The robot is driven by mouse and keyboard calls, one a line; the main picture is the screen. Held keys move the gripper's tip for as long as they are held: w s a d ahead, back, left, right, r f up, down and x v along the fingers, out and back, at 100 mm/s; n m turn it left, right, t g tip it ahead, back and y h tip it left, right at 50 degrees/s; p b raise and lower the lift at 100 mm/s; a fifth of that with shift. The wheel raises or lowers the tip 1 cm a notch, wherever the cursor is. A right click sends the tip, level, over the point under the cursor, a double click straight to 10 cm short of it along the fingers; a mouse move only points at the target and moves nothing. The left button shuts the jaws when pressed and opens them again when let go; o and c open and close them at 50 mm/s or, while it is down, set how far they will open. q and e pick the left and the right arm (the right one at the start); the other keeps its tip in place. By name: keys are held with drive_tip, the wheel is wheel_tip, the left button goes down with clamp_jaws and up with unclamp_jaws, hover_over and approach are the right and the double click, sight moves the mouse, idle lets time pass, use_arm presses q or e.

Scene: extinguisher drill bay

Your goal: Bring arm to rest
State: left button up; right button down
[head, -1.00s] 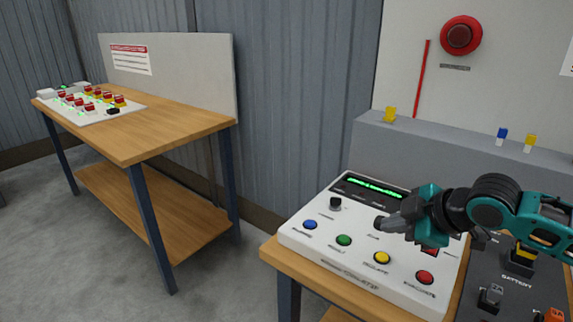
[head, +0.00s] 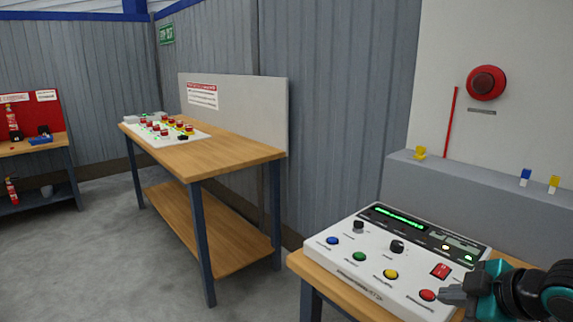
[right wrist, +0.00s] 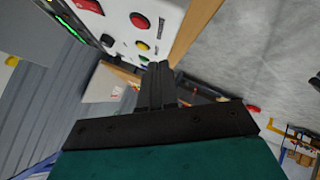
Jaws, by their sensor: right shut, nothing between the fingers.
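My right gripper (head: 455,294) is at the lower right of the head view, with its teal and black arm coming in from the right. Its dark fingers are shut with nothing between them. They are close to the red button (head: 428,295) at the front right of the white control panel (head: 345,262); I cannot tell if they touch. In the right wrist view, the shut fingers (right wrist: 156,85) point toward the panel's edge. My left gripper is not in view.
The panel sits on a wooden bench (head: 318,276) and has blue, green and yellow buttons, knobs and a lit green display. A second wooden table (head: 230,158) with a button board stands left. Extinguishers (head: 12,190) are at far left. Grey floor (head: 105,250) between is clear.

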drive_tip(key=a+f+m+y, duration=0.1)
drive_tip(key=a+f+m, duration=0.1)
drive_tip(key=a+f, duration=0.5)
drive_tip(key=s+a+f+m+t+h, duration=0.1)
drive_tip(key=s+f+m, duration=0.3)
drive_tip(key=s+f, duration=0.4)
drive_tip(key=s+a+f+m+t+h, duration=0.1)
drive_tip(key=s+a+f+m+h, duration=0.1)
drive_tip(key=s+f, duration=0.6)
drive_tip(key=a+m, duration=0.1)
drive_tip(key=m, duration=0.1)
drive_tip(key=shift+a+f+m, duration=0.2)
drive_tip(key=shift+a+m, duration=0.1)
